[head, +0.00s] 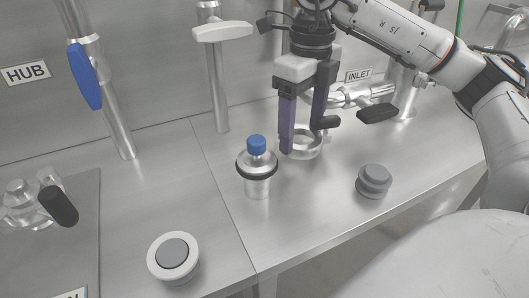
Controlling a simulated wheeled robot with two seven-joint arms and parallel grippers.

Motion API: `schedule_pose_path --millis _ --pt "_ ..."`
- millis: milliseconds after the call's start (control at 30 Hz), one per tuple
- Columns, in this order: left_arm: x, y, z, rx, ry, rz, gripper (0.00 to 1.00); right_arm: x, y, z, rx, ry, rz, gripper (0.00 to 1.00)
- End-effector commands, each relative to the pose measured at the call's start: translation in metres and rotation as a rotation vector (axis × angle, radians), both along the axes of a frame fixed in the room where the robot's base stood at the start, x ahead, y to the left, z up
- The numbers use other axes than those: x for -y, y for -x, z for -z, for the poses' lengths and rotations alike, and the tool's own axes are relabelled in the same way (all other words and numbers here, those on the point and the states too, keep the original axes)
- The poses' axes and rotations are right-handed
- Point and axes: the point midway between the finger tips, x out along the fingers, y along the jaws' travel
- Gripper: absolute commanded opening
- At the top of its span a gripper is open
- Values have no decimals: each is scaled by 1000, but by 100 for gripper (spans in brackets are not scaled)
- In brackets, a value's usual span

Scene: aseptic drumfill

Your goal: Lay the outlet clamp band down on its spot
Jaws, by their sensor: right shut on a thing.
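My right gripper (303,138) comes down from above at the upper middle of the head view, its purple fingers pointing at the bench. It is shut on the outlet clamp band (311,152), a silver ring with a black knob (329,122) at its right. The ring is partly hidden by the fingers. It is at or just above the steel bench top, and I cannot tell whether it touches it. My left gripper is not in view.
A blue-capped steel vessel with a black ring (257,170) stands close left of the gripper. A grey stepped knob (373,181) is at the right, a white-rimmed grey button (173,257) at the front. The INLET pipe with a black handle (377,113) is behind. Bench (300,220) is bare in front.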

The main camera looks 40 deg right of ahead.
Motion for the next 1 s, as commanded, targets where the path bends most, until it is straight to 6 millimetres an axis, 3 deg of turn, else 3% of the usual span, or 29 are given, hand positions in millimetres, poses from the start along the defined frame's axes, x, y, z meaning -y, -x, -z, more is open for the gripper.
schedule_pose_path --millis 1000 --pt "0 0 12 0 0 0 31 0 0 16 1 0 0 41"
